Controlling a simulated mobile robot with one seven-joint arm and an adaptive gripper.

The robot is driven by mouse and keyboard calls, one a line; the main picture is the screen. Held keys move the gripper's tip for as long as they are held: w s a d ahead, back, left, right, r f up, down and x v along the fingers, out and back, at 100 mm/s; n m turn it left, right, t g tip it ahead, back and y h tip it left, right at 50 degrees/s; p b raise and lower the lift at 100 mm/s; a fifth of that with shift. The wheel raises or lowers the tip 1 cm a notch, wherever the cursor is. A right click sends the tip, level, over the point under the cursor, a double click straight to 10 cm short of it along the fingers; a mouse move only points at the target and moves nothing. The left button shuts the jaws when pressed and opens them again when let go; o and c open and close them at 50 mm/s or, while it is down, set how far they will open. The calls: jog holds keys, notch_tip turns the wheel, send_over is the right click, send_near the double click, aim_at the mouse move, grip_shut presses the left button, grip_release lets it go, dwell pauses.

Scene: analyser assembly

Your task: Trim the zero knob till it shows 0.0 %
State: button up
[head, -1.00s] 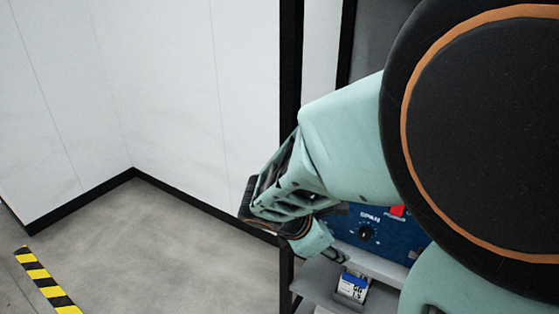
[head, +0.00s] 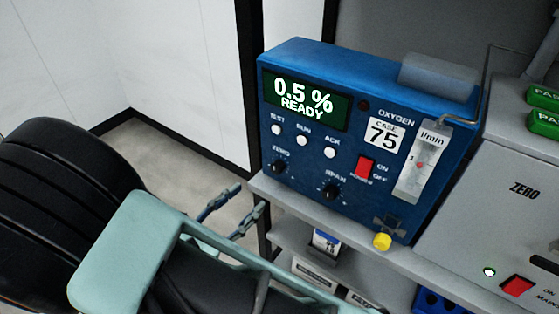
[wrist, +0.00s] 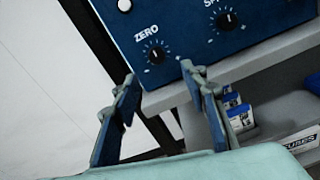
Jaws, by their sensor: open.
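The blue oxygen analyser (head: 330,150) stands on a grey shelf, and its display (head: 303,101) reads 0.5 % READY. The black zero knob (head: 278,167) is at the lower left of its front, below the white buttons. The zero knob also shows in the wrist view (wrist: 156,54), with its white label above it. The span knob (head: 331,190) is to its right. My gripper (head: 248,198) is open and empty, below and in front of the zero knob. In the wrist view its two fingers (wrist: 162,84) stand apart below the knob, not touching it.
A grey ZERO panel (head: 500,225) stands at the right. Small boxes (head: 325,242) sit below the shelf edge (head: 300,212).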

aim_at(274, 170)
jog(key=shift+t, duration=0.3)
jog(key=b+x, duration=0.1)
jog(key=x, duration=0.9)
jog(key=shift+w+a+f, duration=0.15)
jog(key=shift+w+f, duration=0.05)
grip_shut()
